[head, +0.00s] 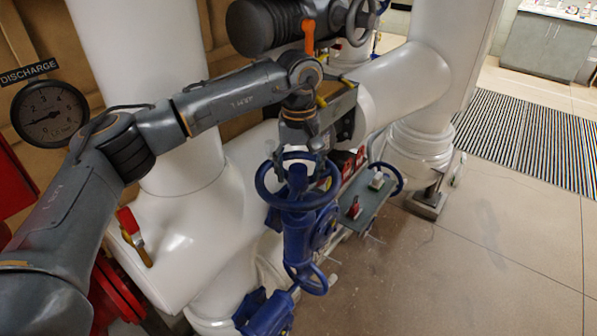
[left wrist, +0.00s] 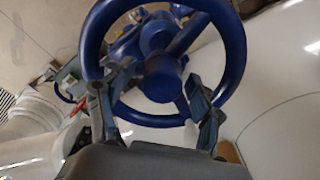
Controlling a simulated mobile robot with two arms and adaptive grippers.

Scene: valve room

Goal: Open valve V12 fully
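A blue handwheel (head: 268,196) tops a blue valve body (head: 306,235) in the middle of the head view. I see no readable V12 tag on it. My left gripper (head: 300,158) is just above the wheel, pointing down. In the left wrist view the wheel's hub (left wrist: 162,76) lies ahead between the spread fingers of my left gripper (left wrist: 152,108). The fingers are wide apart, and each overlaps the wheel's rim in the picture. I cannot tell whether they touch it. My right gripper is not in view.
A smaller blue wheel (head: 306,278) is lower down. A grey plate with red handles (head: 366,200) is right of the valve. A dark grey actuator (head: 265,25) and white pipes (head: 405,80) crowd behind. A discharge gauge (head: 48,113) hangs left. Open floor (head: 480,240) lies right.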

